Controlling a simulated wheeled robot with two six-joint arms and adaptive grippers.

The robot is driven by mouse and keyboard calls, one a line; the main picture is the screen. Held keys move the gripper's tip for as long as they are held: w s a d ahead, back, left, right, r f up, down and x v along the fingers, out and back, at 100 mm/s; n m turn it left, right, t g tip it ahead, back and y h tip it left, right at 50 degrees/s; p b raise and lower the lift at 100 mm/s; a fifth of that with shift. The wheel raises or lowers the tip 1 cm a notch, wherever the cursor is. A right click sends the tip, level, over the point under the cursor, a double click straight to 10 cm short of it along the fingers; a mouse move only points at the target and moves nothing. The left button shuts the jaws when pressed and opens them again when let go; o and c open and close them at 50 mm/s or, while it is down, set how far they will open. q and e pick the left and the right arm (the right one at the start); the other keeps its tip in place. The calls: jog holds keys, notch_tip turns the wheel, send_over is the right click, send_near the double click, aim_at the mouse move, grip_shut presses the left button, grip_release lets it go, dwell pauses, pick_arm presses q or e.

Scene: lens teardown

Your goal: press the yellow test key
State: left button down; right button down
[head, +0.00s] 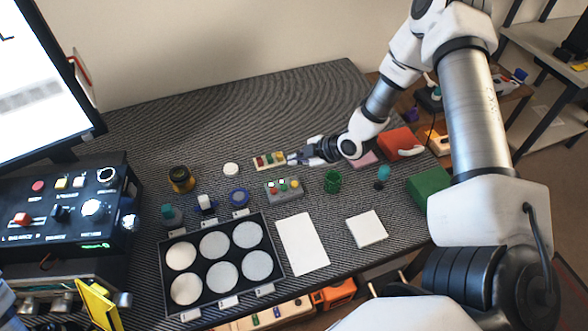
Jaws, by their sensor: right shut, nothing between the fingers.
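A small pale key strip (264,167) lies near the middle of the dark ribbed table. It carries a row of small coloured keys: red, green and a yellow key (279,157) at its right end. My right gripper (292,159) reaches in from the right, shut and empty. Its fingertips are right beside the strip's yellow end; I cannot tell whether they touch the key.
A grey button box (283,196) sits just in front of the strip. A black tray (166,260) with several pale discs, a white sheet (302,244), a green jar (333,181) and a control console (75,210) stand around. The table behind the strip is clear.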

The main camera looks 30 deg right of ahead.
aim_at(296, 184)
notch_tip(296, 184, down, 7)
jog(key=b, duration=0.5)
jog(key=shift+r+b, duration=0.15)
jog(key=shift+b, duration=0.15)
jog(key=shift+f+b, duration=0.3)
jog(key=shift+f, duration=0.15)
jog(key=shift+f, duration=0.1)
dwell(0.3)
jog(key=shift+f, duration=0.35)
jog(key=shift+f+b, duration=0.4)
jog(key=shift+b, duration=0.05)
dwell(0.5)
jog(key=shift+s, duration=0.1)
jog(key=shift+r+p, duration=0.85)
